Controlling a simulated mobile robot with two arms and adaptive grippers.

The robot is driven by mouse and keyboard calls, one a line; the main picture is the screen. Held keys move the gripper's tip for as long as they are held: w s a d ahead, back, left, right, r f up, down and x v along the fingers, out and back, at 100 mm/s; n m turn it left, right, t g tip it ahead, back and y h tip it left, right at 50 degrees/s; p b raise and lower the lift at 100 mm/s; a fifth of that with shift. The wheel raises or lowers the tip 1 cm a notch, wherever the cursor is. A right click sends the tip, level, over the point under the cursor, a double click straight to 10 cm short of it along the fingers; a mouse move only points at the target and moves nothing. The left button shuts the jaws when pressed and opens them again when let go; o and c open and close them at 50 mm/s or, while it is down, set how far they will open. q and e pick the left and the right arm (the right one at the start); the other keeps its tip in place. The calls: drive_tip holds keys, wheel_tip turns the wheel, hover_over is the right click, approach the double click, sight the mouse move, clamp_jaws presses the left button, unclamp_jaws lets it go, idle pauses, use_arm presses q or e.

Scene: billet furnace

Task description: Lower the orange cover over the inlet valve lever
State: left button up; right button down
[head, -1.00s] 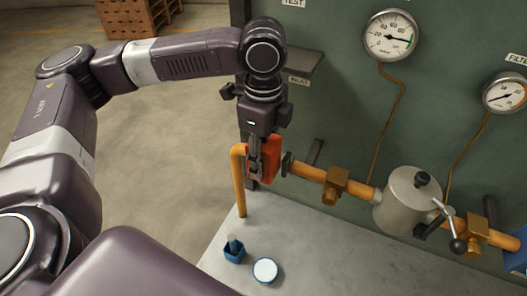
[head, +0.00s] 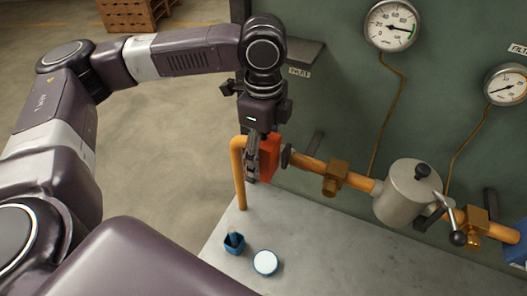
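The orange cover (head: 271,157) is a small red-orange piece at the left end of the pipe run, beside the bent yellow pipe (head: 239,180). My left gripper (head: 252,174) points down just to the left of the cover and hides part of it. Its dark fingers are close to or touching the cover; I cannot tell which, nor whether they are open or shut. The inlet valve lever cannot be made out behind the gripper and cover. My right gripper is not in view.
Right of the cover, the pipe carries a brass fitting (head: 335,180) and a grey canister (head: 407,193) with a ball-ended lever (head: 456,236). Two gauges hang on the green panel. A blue holder (head: 233,243) and a round white-topped item (head: 265,262) stand on the grey bench.

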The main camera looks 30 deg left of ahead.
use_arm(q)
wheel_tip(320, 180, up, 12)
idle(0.7)
